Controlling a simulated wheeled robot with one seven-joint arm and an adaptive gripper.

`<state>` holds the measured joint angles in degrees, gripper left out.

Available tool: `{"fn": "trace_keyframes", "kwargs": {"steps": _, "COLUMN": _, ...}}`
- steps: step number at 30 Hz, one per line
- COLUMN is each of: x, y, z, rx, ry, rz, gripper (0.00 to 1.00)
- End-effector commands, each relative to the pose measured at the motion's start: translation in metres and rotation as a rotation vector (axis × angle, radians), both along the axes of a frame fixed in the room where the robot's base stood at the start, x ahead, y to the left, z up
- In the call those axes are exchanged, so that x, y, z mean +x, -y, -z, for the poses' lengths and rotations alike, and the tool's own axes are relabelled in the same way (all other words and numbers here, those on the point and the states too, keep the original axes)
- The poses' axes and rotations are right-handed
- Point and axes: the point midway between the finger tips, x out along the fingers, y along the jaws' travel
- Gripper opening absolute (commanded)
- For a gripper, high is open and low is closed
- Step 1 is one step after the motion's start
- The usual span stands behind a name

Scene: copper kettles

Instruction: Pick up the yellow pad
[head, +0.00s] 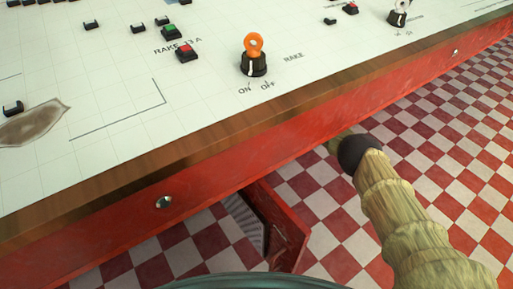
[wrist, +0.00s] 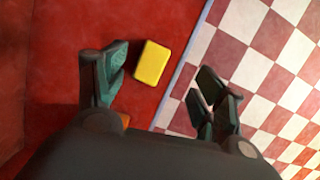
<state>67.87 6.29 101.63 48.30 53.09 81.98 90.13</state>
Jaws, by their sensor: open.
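The yellow pad (wrist: 152,64) shows in the wrist view as a small rounded block on a red surface (wrist: 65,40), close to that surface's pale edge. My gripper (wrist: 160,76) is open, with one dark finger to the left of the pad and the other to its right. In the picture the pad lies between and slightly above the finger ends. Clear gaps show on both sides, and nothing is held. In the head view I see neither the pad nor my gripper's fingers.
A white control panel (head: 120,95) with a wooden edge stands above a red front (head: 215,170). An open red door (head: 283,227) sticks out below it. An orange-topped switch (head: 253,55) stands on the panel. The checkered floor (head: 455,130) is clear at right.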

Motion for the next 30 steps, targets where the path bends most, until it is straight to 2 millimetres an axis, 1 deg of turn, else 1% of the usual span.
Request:
{"fn": "trace_keyframes", "kwargs": {"steps": 1, "x": -0.001, "y": 0.003, "z": 0.005, "rx": 0.032, "ry": -0.023, "rz": 0.061, "gripper": 0.7}}
{"fn": "trace_keyframes", "kwargs": {"steps": 3, "x": -0.003, "y": 0.005, "z": 0.007, "rx": 0.063, "ry": -0.046, "rz": 0.123, "gripper": 0.7}}
{"fn": "trace_keyframes", "kwargs": {"steps": 6, "x": -0.004, "y": 0.006, "z": 0.012, "rx": 0.082, "ry": -0.062, "rz": 0.163, "gripper": 0.7}}
{"fn": "trace_keyframes", "kwargs": {"steps": 10, "x": -0.003, "y": 0.007, "z": 0.024, "rx": 0.085, "ry": -0.064, "rz": 0.167, "gripper": 0.7}}
{"fn": "trace_keyframes", "kwargs": {"steps": 15, "x": -0.001, "y": 0.009, "z": 0.05, "rx": 0.084, "ry": -0.063, "rz": 0.165, "gripper": 0.7}}
{"fn": "trace_keyframes", "kwargs": {"steps": 18, "x": 0.0, "y": 0.01, "z": 0.06, "rx": 0.083, "ry": -0.061, "rz": 0.164, "gripper": 0.7}}
{"fn": "trace_keyframes", "kwargs": {"steps": 25, "x": 0.002, "y": 0.01, "z": 0.069, "rx": 0.082, "ry": -0.06, "rz": 0.162, "gripper": 0.7}}
{"fn": "trace_keyframes", "kwargs": {"steps": 30, "x": 0.002, "y": 0.005, "z": 0.085, "rx": 0.083, "ry": -0.061, "rz": 0.161, "gripper": 0.7}}
